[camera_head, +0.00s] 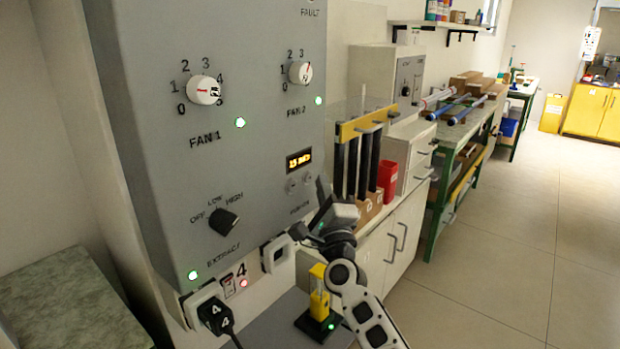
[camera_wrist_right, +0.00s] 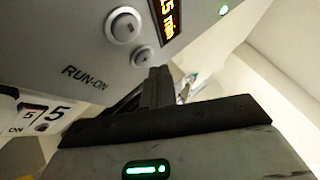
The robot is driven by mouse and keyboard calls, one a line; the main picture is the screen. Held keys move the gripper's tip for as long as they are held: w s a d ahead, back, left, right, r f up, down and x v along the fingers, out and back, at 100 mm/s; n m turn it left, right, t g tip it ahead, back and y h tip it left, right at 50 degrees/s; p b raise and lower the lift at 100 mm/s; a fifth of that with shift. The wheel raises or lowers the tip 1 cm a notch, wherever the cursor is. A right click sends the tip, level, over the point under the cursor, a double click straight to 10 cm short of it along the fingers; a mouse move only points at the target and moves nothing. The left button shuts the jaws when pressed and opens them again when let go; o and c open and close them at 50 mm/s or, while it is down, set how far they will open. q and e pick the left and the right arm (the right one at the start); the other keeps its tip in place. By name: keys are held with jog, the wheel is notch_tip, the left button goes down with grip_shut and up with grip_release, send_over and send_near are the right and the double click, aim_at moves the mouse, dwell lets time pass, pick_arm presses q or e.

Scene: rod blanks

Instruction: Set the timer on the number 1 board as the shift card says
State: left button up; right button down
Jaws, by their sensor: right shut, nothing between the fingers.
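A grey control board (camera_head: 225,140) fills the left of the head view. Its timer display (camera_head: 299,160) reads 15 min in orange, and shows partly cut off in the right wrist view (camera_wrist_right: 168,18). Two round buttons (camera_head: 298,184) sit below it, with RUN-ON lettering; they also show in the right wrist view (camera_wrist_right: 134,41). My right gripper (camera_head: 323,198) is shut and empty just beside the buttons; its fingertips (camera_wrist_right: 157,76) appear close to the lower button. Whether they touch it I cannot tell. No board number or readable shift card shows. My left gripper is out of view.
The board also carries a FAN 1 knob (camera_head: 204,90), a FAN 2 knob (camera_head: 300,72) and an EXTRACT knob (camera_head: 224,222). Below are sockets with a black plug (camera_head: 214,314) marked 4. A yellow-topped rack (camera_head: 362,124) stands behind my right arm. Floor is clear at right.

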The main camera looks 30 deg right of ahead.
jog(key=shift+w, duration=0.1)
jog(key=shift+w+a, duration=0.2)
jog(key=shift+w, duration=0.1)
jog(key=shift+w+a+b, duration=0.1)
jog(key=shift+w+b, duration=0.2)
jog(key=shift+w, duration=0.05)
dwell(0.8)
dwell(0.4)
jog(key=shift+s+d, duration=0.25)
jog(key=shift+s, duration=0.5)
jog(key=shift+s+p, duration=0.1)
jog(key=shift+p, duration=0.2)
jog(key=s, duration=0.1)
jog(key=s+d, duration=0.1)
jog(key=s, duration=0.1)
jog(key=s+d+p, duration=0.1)
jog(key=shift+s, duration=0.2)
